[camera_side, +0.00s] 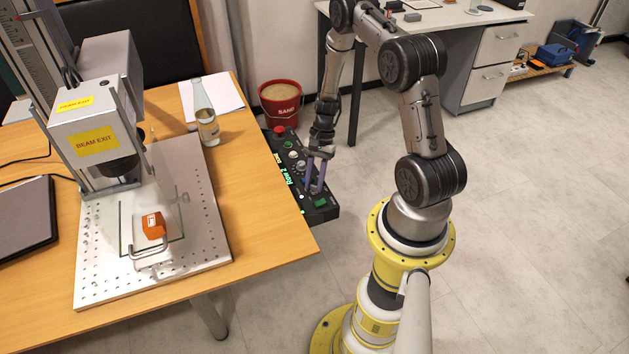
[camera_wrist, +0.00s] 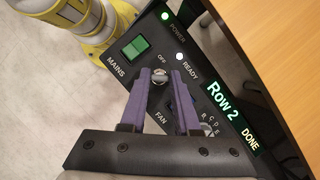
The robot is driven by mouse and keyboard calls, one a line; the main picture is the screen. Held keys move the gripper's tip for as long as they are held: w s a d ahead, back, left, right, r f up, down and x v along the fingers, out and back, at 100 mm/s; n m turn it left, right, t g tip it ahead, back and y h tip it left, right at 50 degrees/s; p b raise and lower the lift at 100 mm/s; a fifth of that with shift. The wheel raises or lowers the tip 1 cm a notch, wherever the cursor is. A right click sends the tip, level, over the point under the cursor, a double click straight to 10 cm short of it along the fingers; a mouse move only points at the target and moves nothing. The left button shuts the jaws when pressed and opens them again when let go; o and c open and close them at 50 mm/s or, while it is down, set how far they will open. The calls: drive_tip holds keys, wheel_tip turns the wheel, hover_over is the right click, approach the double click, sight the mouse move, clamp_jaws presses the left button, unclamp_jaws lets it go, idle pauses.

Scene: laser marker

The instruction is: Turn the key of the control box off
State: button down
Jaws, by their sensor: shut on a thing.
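The black control box (camera_side: 323,213) stands along the right edge of the wooden table in the side view. It also fills the wrist view (camera_wrist: 208,72), with a green MAINS switch (camera_wrist: 135,46), a lit green POWER lamp (camera_wrist: 165,15) and a white READY lamp (camera_wrist: 180,55). Its display (camera_wrist: 228,112) reads "Row 2" and "DONE". My gripper (camera_side: 317,188) reaches down onto the box. In the wrist view its purple fingers (camera_wrist: 161,77) are shut on the silver key (camera_wrist: 159,75), below the OFF label. The fingers hide most of the key, and its exact angle is unclear.
The laser marker (camera_side: 100,130) stands on the wooden table (camera_side: 262,225), with an orange block (camera_side: 153,226) on its plate. A glass bottle (camera_side: 205,115) stands near the table's right edge. A red sand bucket (camera_side: 281,105) stands behind the box.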

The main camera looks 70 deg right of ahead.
drive_tip(key=shift+n, duration=0.3)
drive_tip(key=n+g, duration=0.1)
drive_tip(key=n, duration=0.2)
drive_tip(key=shift+w+n+g, duration=0.15)
drive_tip(key=shift+n+g, duration=0.15)
drive_tip(key=n, duration=0.2)
drive_tip(key=n+g+h, duration=0.1)
drive_tip(key=n, duration=0.1)
drive_tip(key=shift+w+a+n+g, duration=0.1)
drive_tip(key=shift+n+g, duration=0.2)
drive_tip(key=n, duration=0.2)
drive_tip(key=n+h, duration=0.1)
drive_tip(key=n, duration=0.1)
drive_tip(key=shift+g+h, duration=0.3)
drive_tip(key=shift+g, duration=0.1)
drive_tip(key=shift+w+a+n+h, duration=0.1)
drive_tip(key=shift+n+h, duration=0.35)
drive_tip(key=shift+n, duration=0.8)
drive_tip(key=shift+a+n+h, duration=0.1)
drive_tip(key=shift+n+h, duration=0.35)
drive_tip(key=shift+n, duration=0.8)
drive_tip(key=c, duration=0.6)
unclamp_jaws()
drive_tip(key=shift+c, duration=0.2)
drive_tip(key=shift+r, duration=0.15)
